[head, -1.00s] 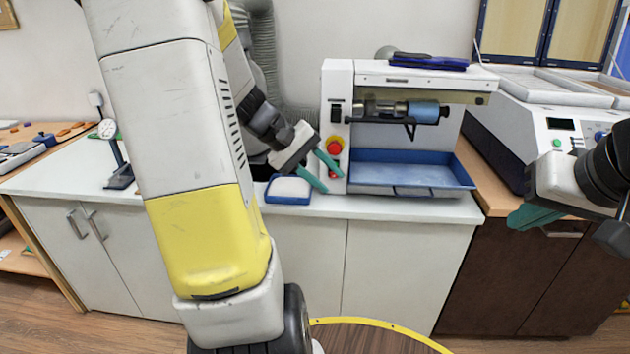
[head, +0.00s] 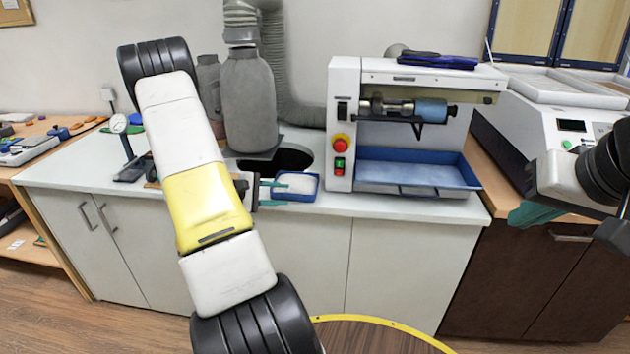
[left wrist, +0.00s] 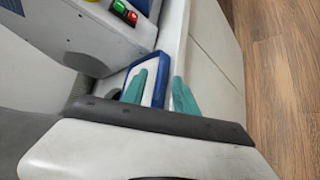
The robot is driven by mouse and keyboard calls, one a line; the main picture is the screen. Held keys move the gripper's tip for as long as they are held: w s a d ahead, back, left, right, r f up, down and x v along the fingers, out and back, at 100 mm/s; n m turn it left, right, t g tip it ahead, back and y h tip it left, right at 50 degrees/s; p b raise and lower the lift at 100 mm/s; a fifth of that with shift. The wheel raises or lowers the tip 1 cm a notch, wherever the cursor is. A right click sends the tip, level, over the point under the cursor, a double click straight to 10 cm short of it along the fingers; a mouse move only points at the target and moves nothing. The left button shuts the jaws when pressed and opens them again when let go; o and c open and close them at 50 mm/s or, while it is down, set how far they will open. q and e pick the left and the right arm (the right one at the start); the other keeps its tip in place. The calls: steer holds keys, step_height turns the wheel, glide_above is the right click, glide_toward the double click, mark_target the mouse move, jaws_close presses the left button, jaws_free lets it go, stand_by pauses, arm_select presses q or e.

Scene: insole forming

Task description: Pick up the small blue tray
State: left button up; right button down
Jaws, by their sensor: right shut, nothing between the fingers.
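The small blue tray (head: 309,197) lies flat on the white counter, left of the grey machine, with pale contents inside. It also shows in the left wrist view (left wrist: 159,82). My left gripper (head: 288,193) comes to it from the left and is open. One teal finger is over the tray's inside, the other outside its front wall. In the left wrist view the fingers (left wrist: 160,92) stand either side of that wall, with a gap. Contact cannot be told. My right gripper (head: 535,215) is shut and empty at the far right, in front of the brown cabinet.
The machine (head: 342,110) with red and green buttons stands close right of the tray, with a larger blue tray (head: 415,172) under its roller. A round dark opening (head: 290,158) and grey hose are behind. A dial gauge stand (head: 130,170) is at left.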

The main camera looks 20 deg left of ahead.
mark_target(289, 195)
arm_select(q)
steer(key=x, duration=0.4)
steer(key=shift+w+d+f, duration=0.1)
jaws_close()
stand_by(1.3)
